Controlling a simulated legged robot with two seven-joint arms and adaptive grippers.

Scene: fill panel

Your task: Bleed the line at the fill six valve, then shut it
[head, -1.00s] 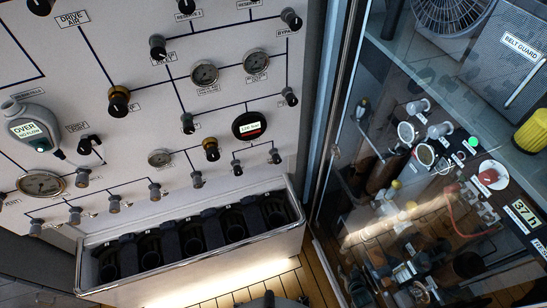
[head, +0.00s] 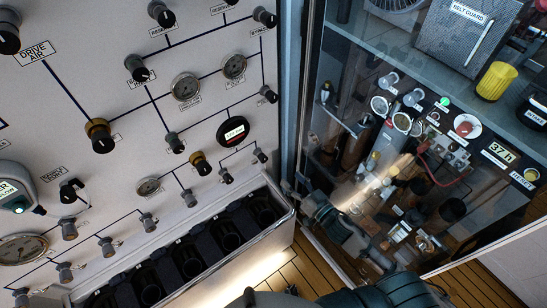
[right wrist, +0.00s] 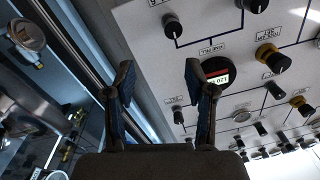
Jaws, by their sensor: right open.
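The panel's low row of small valves ends at a dark knob (head: 260,155) at the far right, which I take for fill six; its label is too small to read here. It seems to be the knob (right wrist: 172,25) at the top of the right wrist view, with an upside-down label partly cut off. My right gripper (head: 297,190) is below and right of it, by the rack's corner, touching no valve. In the right wrist view its two blue-padded fingers (right wrist: 158,75) are apart and empty. My left gripper is not seen.
A round lit display (head: 233,131) is just above the low valves. An open-topped rack (head: 270,240) juts out below them. A glass-fronted cabinet (head: 400,150) stands close on the right. Gauges (head: 186,87) and other knobs (head: 268,95) sit higher.

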